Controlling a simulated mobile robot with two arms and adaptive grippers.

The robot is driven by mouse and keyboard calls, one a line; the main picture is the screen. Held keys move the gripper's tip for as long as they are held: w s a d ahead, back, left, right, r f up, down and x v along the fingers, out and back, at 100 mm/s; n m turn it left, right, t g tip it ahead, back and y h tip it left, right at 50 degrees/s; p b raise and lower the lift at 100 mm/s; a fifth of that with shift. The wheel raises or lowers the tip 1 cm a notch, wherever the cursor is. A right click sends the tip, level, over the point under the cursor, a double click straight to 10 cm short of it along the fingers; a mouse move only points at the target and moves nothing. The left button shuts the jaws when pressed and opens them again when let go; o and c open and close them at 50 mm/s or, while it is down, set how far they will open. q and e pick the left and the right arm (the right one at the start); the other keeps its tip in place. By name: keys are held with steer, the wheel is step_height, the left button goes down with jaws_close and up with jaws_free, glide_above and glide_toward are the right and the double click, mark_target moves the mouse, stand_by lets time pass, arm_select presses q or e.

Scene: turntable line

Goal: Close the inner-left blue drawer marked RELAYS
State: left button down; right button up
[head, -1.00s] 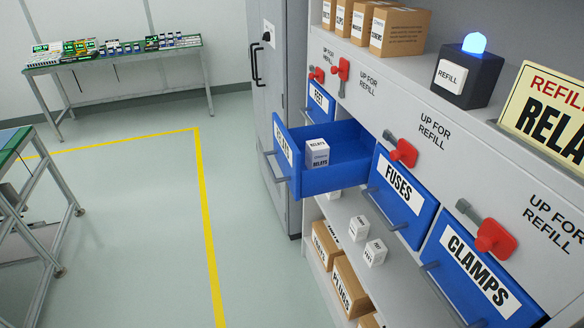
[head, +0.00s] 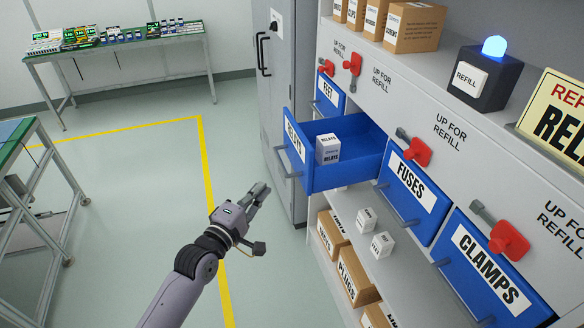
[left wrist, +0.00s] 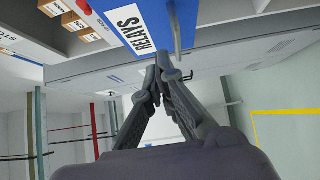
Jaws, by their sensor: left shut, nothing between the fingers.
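The blue RELAYS drawer (head: 346,178) is pulled out of the cabinet in the head view, with a white RELAYS box (head: 329,149) inside. Its grey bar handle (head: 287,163) is on the front face. My left gripper (head: 258,192) is shut and empty, to the left of and a little below the drawer front, apart from it. In the left wrist view, the shut fingers (left wrist: 158,90) point toward the drawer front (left wrist: 139,38) with its RELAYS label and handle (left wrist: 176,25). My right gripper does not show.
The FUSES drawer (head: 412,196) and CLAMPS drawer (head: 486,270) are shut, with red latches (head: 417,152) above. A grey locker (head: 281,85) stands beyond. Small white boxes (head: 382,245) and cartons sit on the shelf below.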

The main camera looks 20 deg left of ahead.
arm_select(q)
steer(key=w+d+p, duration=0.1)
steer(key=w, duration=0.2)
steer(key=w+d+p, duration=0.1)
steer(key=w+d, duration=0.1)
steer(key=w, duration=0.1)
steer(key=w+d+p, duration=0.1)
steer(key=w, duration=0.2)
steer(key=shift+w+d, duration=0.3)
steer(key=shift+d, duration=0.1)
steer(key=shift+f, duration=0.1)
steer(key=shift+w, duration=0.15)
